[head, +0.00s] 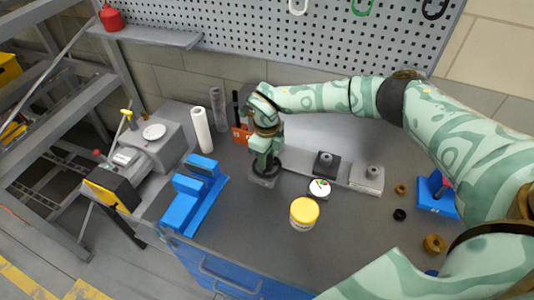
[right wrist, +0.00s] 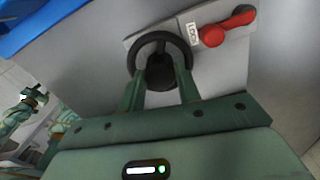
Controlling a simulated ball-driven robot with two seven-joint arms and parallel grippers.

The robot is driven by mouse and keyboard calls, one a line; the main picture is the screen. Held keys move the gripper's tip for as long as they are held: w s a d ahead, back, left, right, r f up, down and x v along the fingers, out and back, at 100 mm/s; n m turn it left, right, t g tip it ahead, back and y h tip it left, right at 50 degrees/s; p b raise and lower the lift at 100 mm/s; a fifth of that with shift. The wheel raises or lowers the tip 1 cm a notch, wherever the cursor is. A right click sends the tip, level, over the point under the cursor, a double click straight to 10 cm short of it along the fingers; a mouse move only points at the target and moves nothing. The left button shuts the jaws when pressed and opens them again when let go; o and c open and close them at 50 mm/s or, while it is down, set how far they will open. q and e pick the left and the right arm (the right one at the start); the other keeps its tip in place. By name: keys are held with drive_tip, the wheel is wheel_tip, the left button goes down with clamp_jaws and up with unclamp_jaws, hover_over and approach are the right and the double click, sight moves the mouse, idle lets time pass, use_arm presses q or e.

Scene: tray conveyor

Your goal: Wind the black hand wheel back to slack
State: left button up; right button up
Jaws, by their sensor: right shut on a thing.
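The black hand wheel (right wrist: 136,62) shows in the right wrist view, on a grey mount with its dark hub between the fingers. In the head view the wheel (head: 277,164) is partly covered by my right gripper (head: 266,156), which comes down on it from above. The right gripper (right wrist: 162,86) is shut on the wheel, with one finger to each side of the hub. A red lever (right wrist: 230,26) and a small white label (right wrist: 192,33) sit right of the wheel.
A grey rail with a black block (head: 326,164) and a grey end block (head: 367,176) runs right of the wheel. A yellow-lidded jar (head: 304,212) stands in front. A blue fixture (head: 194,196) and a white roll (head: 202,130) stand left. My right arm spans the bench's right side.

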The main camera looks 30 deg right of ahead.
drive_tip(key=n+p, duration=0.1)
drive_tip(key=n, duration=0.3)
drive_tip(key=shift+r+n, duration=0.1)
drive_tip(key=shift+n, duration=0.2)
drive_tip(key=n, duration=0.4)
drive_tip(key=shift+w+n, duration=0.1)
drive_tip(key=shift+n, duration=0.2)
drive_tip(key=o, duration=1)
drive_tip(key=shift+c, duration=0.2)
wheel_tip(320, 180, up, 16)
drive_tip(key=p, duration=0.1)
drive_tip(key=shift+p, duration=0.35)
